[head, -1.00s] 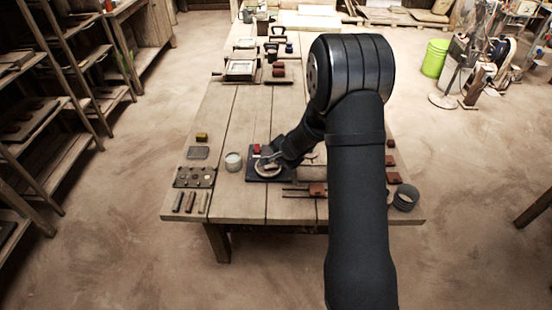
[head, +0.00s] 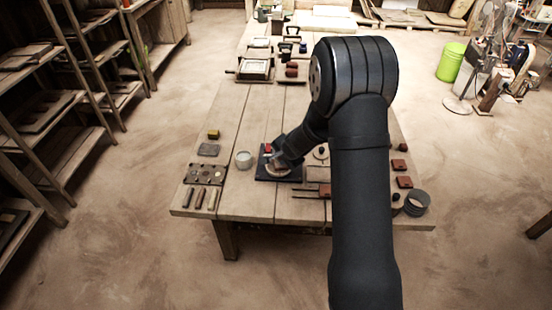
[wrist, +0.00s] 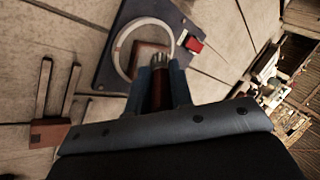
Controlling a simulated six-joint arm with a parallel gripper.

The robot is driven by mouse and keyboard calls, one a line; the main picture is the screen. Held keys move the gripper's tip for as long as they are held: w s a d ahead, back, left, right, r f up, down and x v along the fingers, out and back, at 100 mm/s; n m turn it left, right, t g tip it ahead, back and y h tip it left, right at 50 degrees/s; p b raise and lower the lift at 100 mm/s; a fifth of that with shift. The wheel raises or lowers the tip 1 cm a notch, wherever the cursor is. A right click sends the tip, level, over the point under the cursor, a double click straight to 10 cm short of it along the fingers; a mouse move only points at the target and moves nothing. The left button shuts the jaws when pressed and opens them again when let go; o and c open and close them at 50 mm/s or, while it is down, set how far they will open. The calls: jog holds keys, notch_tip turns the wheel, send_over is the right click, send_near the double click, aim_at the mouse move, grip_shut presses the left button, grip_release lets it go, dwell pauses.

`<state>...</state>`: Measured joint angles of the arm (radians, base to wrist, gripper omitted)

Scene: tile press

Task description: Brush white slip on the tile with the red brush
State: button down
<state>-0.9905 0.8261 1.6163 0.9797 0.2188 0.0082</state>
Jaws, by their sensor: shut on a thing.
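My gripper (wrist: 160,88) is shut on the brush (wrist: 158,95), whose dark red handle shows between the fingers in the wrist view. Its pale metal end (wrist: 160,60) points at the reddish-brown tile (wrist: 149,52). The tile lies inside a pale ring (wrist: 119,60) on a dark board (wrist: 108,77). The brush end overlaps the tile's near edge in this view; I cannot tell whether it touches. In the head view my gripper (head: 278,161) is low over the dark board (head: 293,178) and hides most of the tile. A pale pot (head: 244,160) stands left of the board.
A red block (wrist: 194,45) sits on the board beside the ring. A forked wooden tool (wrist: 50,130) lies left of the gripper in the wrist view. A sample tray (head: 206,174) is at the table's left. Red tiles (head: 403,182) lie at the right edge, near a grey cylinder (head: 417,203).

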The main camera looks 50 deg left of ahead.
jog(key=shift+w+d, duration=0.5)
jog(key=shift+w, duration=0.35)
jog(key=shift+w+d, duration=0.5)
jog(key=shift+w, duration=0.35)
jog(key=s+a, duration=0.1)
jog(key=s, duration=0.1)
jog(key=s+a, duration=0.2)
jog(key=s, duration=0.1)
jog(key=shift+s+a, duration=0.2)
jog(key=shift+s, duration=0.1)
jog(key=shift+a+r, duration=0.1)
jog(key=shift+r, duration=0.1)
notch_tip(320, 180, up, 8)
jog(key=shift+f, duration=0.15)
